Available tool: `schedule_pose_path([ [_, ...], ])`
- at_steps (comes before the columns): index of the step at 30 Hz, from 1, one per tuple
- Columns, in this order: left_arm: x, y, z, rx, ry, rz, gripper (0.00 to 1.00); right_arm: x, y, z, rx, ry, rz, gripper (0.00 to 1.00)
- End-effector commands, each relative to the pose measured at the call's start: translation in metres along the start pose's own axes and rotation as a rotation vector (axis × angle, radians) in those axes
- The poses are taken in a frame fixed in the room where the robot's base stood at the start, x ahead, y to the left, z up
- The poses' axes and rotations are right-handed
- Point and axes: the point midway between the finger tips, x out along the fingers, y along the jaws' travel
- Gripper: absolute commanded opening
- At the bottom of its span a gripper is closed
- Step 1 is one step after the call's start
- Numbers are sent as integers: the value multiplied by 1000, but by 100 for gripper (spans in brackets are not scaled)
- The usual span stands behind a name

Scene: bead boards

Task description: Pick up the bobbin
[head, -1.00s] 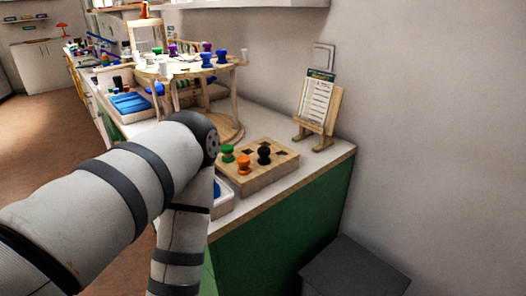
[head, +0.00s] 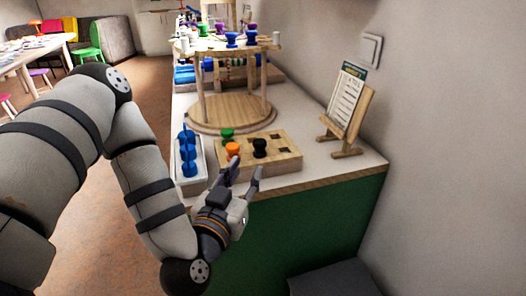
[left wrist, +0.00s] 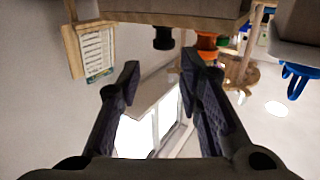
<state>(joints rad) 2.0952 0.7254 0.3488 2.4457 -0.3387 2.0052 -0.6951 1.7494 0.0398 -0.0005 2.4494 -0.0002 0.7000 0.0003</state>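In the head view a wooden board with square holes (head: 284,163) lies near the counter's front end. A black bobbin (head: 260,148), an orange bobbin (head: 233,149) and a green bobbin (head: 227,134) stand on it. Which one the task means cannot be told. My left gripper (head: 247,168) is open and empty at the board's front edge, its fingers pointing toward the bobbins. The left wrist view is upside down; the black bobbin (left wrist: 163,38) and the orange bobbin (left wrist: 207,41) show beyond the open fingers (left wrist: 161,64). My right gripper is not in view.
A white tray (head: 202,176) with blue bobbins stands left of the board. A round wooden stand (head: 215,114) with more bobbins on its upper tier is behind. A card on a wooden easel (head: 347,105) stands at right, near the wall. Bare counter (head: 318,170) lies between.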

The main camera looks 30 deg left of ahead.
Motion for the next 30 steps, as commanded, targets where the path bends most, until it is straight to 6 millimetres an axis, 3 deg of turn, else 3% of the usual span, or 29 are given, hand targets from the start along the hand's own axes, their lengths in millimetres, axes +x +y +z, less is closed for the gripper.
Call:
schedule_pose_path([
  [5, 28, 0, 1, 5, 8, -4, 33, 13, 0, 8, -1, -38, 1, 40],
  [9, 57, -2, -1, 0, 7, -7, 33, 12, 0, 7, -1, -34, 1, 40],
  [21, 118, -3, -3, 0, 5, -5, 33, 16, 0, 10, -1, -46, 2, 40],
  [28, 121, -3, -4, -1, 5, -3, 33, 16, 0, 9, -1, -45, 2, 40],
  [30, 121, -3, -5, -1, 5, -3, 19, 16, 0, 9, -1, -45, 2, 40],
])
